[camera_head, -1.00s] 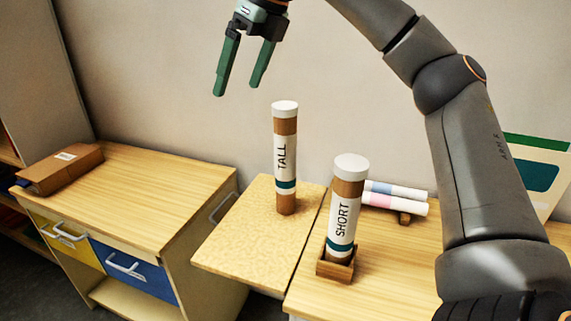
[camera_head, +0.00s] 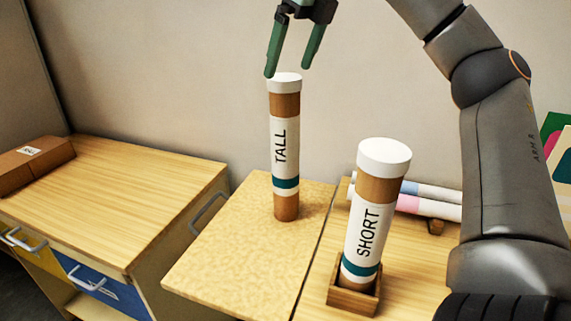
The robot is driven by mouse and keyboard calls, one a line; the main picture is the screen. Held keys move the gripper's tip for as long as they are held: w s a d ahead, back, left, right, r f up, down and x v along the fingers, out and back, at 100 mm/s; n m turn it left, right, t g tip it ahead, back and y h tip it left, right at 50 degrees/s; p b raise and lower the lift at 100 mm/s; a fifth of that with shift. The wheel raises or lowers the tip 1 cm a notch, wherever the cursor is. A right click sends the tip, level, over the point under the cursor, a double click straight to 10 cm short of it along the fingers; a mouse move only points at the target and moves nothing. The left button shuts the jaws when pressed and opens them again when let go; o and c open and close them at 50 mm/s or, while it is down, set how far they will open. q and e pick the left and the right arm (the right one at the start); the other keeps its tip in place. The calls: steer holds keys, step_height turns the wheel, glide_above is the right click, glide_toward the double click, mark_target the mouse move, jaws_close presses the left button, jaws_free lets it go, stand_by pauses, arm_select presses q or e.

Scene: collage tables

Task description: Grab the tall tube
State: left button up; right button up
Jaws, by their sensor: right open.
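The tall tube (camera_head: 285,148) is brown with a white cap and a white label reading TALL with a teal band. It stands upright on the light speckled board (camera_head: 225,245) in the middle. My right gripper (camera_head: 287,72) has green fingers, is open and empty, and points down by the top of the tall tube. Its left fingertip appears close to the cap; I cannot tell whether it touches. My left gripper is not in view.
The short tube (camera_head: 372,215) stands in a small wooden holder (camera_head: 354,299) at the right. Pale rolls (camera_head: 430,197) lie behind it. A brown box (camera_head: 33,163) rests on the left cabinet (camera_head: 130,205), whose top is otherwise clear.

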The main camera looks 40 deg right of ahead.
mark_target(281, 96)
steer(key=x, duration=0.8)
steer(key=shift+d+f, duration=0.15)
steer(key=shift+f, duration=0.1)
jaws_close()
stand_by(0.5)
